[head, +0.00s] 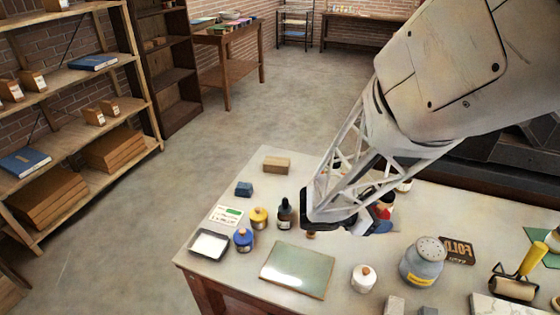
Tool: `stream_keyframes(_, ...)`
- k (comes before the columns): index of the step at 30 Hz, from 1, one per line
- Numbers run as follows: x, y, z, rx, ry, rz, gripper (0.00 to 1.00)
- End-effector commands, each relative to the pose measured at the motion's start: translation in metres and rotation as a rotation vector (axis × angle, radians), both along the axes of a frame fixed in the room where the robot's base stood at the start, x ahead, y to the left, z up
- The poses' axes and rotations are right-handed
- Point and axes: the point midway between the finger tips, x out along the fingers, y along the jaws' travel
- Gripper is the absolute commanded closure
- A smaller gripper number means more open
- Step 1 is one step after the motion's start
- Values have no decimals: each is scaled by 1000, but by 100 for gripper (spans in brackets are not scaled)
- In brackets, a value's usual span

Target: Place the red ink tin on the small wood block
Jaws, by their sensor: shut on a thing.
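The small wood block (276,165) lies on the table's far left part, with its top bare. My gripper (345,222) is over the middle of the table, to the right of and nearer than the block. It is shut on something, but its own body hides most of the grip. A red patch (384,211), which looks like the red ink tin, shows at the right side of the gripper. Its outline and its contact with the fingers are hidden.
A dark blue block (244,189), yellow tin (259,218), blue tin (243,240) and dark dropper bottle (285,213) stand left of my gripper. A metal tray (208,244) and green plate (297,270) lie nearer. A white jar (364,279) and grey shaker (422,262) stand front right.

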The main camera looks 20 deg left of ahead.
Motion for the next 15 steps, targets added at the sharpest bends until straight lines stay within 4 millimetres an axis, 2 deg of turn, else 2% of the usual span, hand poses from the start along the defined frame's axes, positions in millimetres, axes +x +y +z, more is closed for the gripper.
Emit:
stream_keyframes(5,2,3,16,1,-2,3,74)
stream_keyframes(15,32,51,16,1,-2,50,74)
